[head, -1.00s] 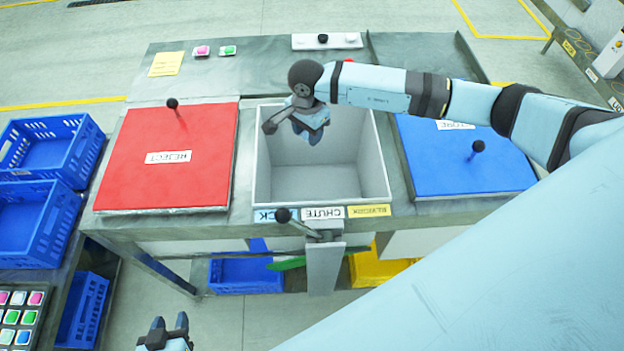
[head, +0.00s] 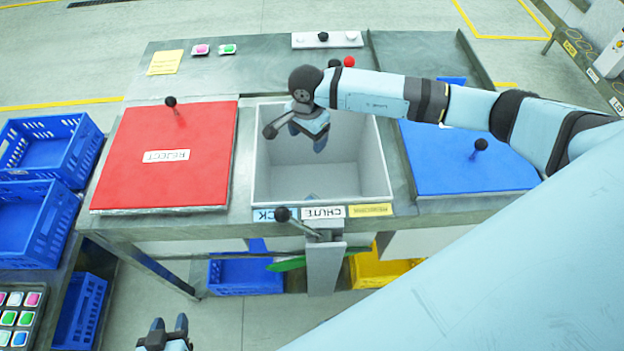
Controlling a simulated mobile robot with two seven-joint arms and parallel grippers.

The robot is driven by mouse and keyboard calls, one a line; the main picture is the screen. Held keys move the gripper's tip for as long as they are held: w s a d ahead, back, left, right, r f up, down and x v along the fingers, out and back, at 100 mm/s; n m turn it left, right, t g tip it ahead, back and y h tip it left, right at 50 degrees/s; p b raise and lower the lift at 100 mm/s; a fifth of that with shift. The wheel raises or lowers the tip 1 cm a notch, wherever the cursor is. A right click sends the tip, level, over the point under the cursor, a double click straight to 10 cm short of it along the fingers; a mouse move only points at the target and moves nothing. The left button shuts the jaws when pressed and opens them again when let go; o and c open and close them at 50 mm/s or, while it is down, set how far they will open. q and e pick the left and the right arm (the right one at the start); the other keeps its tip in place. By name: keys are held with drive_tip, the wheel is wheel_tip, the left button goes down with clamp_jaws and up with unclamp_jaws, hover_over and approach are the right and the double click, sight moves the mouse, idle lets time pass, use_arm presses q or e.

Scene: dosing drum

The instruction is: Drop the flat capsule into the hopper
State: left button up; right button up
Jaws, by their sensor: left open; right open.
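The hopper (head: 384,160) is the white open-topped box in the middle of the bench, behind the CHUTE label (head: 324,212). My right gripper (head: 320,146) points down inside its opening, open; I see nothing held in it. A small blue-grey shape (head: 312,198) shows low inside the hopper near the front wall; I cannot tell whether it is the flat capsule. No other thing in view is clearly the flat capsule. My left gripper (head: 170,324) is open and empty at the bottom edge, in front of the bench.
A red REJECT lid (head: 165,180) lies left of the hopper and a blue lid (head: 440,165) right. A black-knobbed lever (head: 283,214) stands at the front. Pink (head: 201,50) and green (head: 228,50) pieces lie at the back. Blue crates (head: 70,135) and a tray of coloured pieces (head: 20,318) are left.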

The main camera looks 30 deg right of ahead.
wheel_tip(320, 180, up, 14)
drive_tip(key=b, duration=0.2)
drive_tip(key=shift+f, duration=0.2)
idle(0.3)
